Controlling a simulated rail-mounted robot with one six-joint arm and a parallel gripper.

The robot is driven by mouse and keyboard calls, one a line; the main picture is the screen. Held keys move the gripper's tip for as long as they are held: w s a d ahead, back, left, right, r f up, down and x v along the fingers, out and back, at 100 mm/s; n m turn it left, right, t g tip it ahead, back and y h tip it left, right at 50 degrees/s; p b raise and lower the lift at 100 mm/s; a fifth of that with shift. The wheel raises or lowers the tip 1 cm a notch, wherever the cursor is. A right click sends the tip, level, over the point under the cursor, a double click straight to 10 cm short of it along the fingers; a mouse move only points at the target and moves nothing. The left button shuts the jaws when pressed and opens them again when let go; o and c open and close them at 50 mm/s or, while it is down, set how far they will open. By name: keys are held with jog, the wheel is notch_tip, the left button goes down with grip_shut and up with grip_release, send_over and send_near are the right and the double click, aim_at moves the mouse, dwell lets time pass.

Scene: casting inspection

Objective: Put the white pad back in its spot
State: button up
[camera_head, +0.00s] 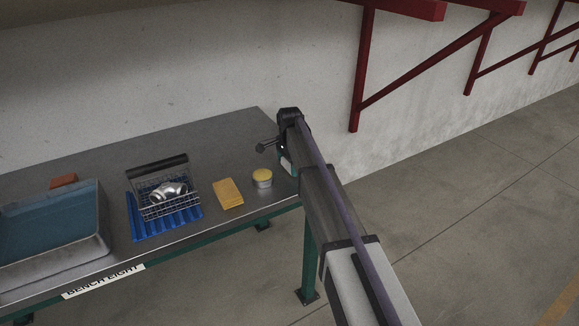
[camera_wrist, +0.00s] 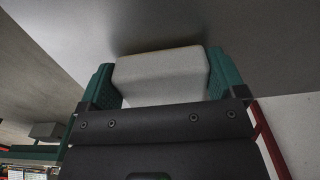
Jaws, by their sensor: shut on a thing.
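The white pad (camera_wrist: 160,82) is between the green fingers of my gripper (camera_wrist: 160,66) in the wrist view. My gripper is shut on it, with one finger on each side. A dark shadow lies on the grey surface just beyond the pad's far edge; I cannot tell whether the pad touches that surface. In the head view the end of my arm (camera_head: 290,118) is over the right end of the bench, and the pad and fingers cannot be made out clearly there. The pad's spot cannot be identified.
The grey bench (camera_head: 225,132) holds a grey tub (camera_head: 104,225) with blue-green contents, a wire basket (camera_head: 165,209) with a metal casting (camera_head: 168,192), a blue ribbed mat (camera_head: 152,233), a yellow pad (camera_head: 228,194), a yellow-lidded tub (camera_head: 262,178) and a reddish block (camera_head: 64,180). The back middle is clear.

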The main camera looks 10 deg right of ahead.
jog(key=shift+f, duration=0.25)
jog(key=o, duration=0.8)
jog(key=shift+r, duration=0.1)
jog(key=shift+c, duration=0.2)
notch_tip(320, 180, up, 11)
jog(key=p, duration=1.1)
jog(key=s+d+n, duration=0.1)
jog(key=s+n, duration=1.3)
jog(key=s, duration=2.1)
jog(key=shift+d, duration=0.25)
